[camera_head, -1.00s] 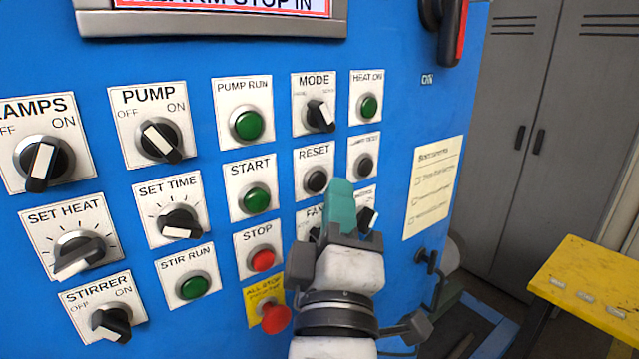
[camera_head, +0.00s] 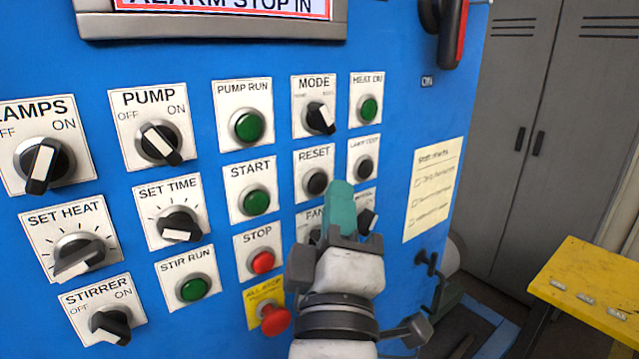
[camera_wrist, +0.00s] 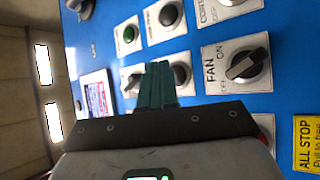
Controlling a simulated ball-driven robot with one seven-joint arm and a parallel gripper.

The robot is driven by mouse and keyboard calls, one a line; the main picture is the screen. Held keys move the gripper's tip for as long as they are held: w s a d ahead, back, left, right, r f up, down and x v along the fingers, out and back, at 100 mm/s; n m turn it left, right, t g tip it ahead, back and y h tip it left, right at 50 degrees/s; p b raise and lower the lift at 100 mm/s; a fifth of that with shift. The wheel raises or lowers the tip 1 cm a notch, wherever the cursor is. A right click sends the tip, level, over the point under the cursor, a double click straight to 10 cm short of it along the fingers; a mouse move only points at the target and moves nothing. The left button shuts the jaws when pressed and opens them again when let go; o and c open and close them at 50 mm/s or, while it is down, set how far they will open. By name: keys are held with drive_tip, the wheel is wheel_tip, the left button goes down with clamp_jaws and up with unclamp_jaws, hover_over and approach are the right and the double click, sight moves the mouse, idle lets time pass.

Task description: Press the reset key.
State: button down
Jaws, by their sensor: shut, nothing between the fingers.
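The reset key is a round black button (camera_head: 316,182) on a white plate marked RESET, on the blue panel. My gripper (camera_head: 341,186) is shut and empty, its teal fingers together. In the head view the fingertips show just right of and slightly below the reset key, overlapping the lower right of its plate. The gap between fingertips and panel cannot be judged. In the wrist view the teal fingers (camera_wrist: 157,85) point at the panel and cover part of a plate; the FAN knob (camera_wrist: 246,66) is to their right.
Close around are the green START button (camera_head: 256,200), the red STOP button (camera_head: 262,262), the LAMP TEST button (camera_head: 365,168) and the MODE knob (camera_head: 320,117). A red ALL STOP knob (camera_head: 275,320) sticks out at lower left of my gripper. A yellow table (camera_head: 590,285) stands at right.

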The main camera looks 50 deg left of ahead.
drive_tip(key=shift+a, duration=0.1)
idle(0.7)
drive_tip(key=shift+a, duration=0.35)
drive_tip(key=shift+a+b, duration=0.45)
drive_tip(key=shift+b, duration=0.1)
idle(0.6)
drive_tip(key=shift+d, duration=0.1)
drive_tip(key=shift+d+p, duration=0.35)
drive_tip(key=shift+d, duration=0.4)
drive_tip(key=d, duration=0.1)
drive_tip(key=d+p, duration=0.1)
drive_tip(key=d, duration=0.1)
drive_tip(key=d+p, duration=0.1)
drive_tip(key=d, duration=0.1)
drive_tip(key=shift+s, duration=0.25)
